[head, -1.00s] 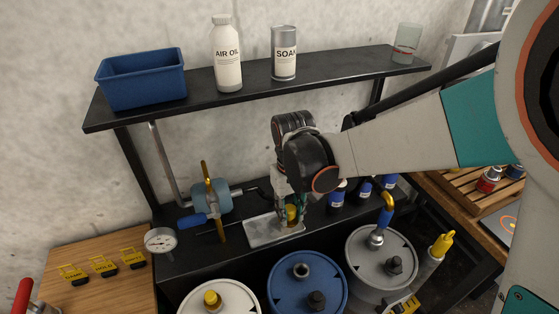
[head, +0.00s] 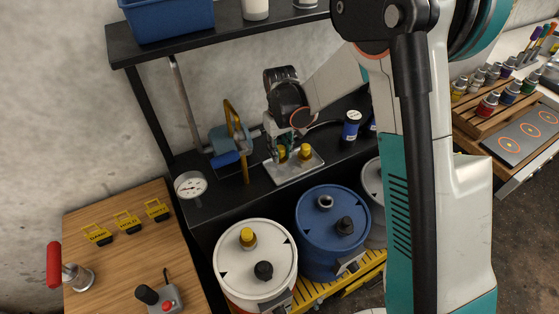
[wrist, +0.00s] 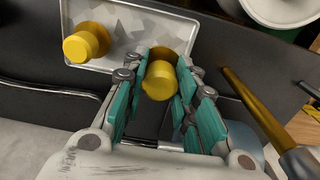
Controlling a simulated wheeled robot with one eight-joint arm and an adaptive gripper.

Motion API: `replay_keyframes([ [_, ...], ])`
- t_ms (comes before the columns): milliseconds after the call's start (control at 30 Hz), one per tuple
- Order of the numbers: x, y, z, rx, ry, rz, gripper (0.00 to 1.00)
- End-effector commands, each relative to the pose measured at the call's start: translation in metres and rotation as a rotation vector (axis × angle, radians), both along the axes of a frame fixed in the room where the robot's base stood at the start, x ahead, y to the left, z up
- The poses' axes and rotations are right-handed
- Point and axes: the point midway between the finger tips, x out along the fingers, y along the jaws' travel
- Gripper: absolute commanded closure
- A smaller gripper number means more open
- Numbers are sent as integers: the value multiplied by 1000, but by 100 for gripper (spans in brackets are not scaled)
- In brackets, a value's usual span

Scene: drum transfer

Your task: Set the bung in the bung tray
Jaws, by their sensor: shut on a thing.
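The shallow metal bung tray (head: 297,172) sits on the black bench; its rim also shows in the wrist view (wrist: 190,35). One yellow bung (head: 305,152) stands in it, clear of my gripper, and also shows in the wrist view (wrist: 85,42). My gripper (head: 281,156) points down at the left part of the tray. In the wrist view my gripper (wrist: 160,85) is shut on a second yellow bung (wrist: 160,78), near the tray's edge. I cannot tell whether this held bung touches the tray.
A blue valve with a yellow lever (head: 235,140) stands close left of my gripper. A shelf with a blue bin (head: 168,18) hangs above. Below are a white drum (head: 256,285) with a yellow bung and a blue drum (head: 333,225) with an open hole.

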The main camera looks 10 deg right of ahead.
Motion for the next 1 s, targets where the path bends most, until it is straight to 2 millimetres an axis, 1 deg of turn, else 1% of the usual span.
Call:
replay_keyframes([
  [300, 0, 0, -37, 0, 0, 0, 100],
  [567, 0, 0, -37, 0, 0, 0, 100],
  [667, 0, 0, -40, 0, 0, 0, 100],
  [700, 0, 0, -41, 0, 0, 0, 71],
  [767, 0, 0, -40, 0, 0, 0, 58],
  [800, 0, 0, -40, 0, 0, 0, 53],
  [1000, 0, 0, -40, 0, 0, 0, 53],
])
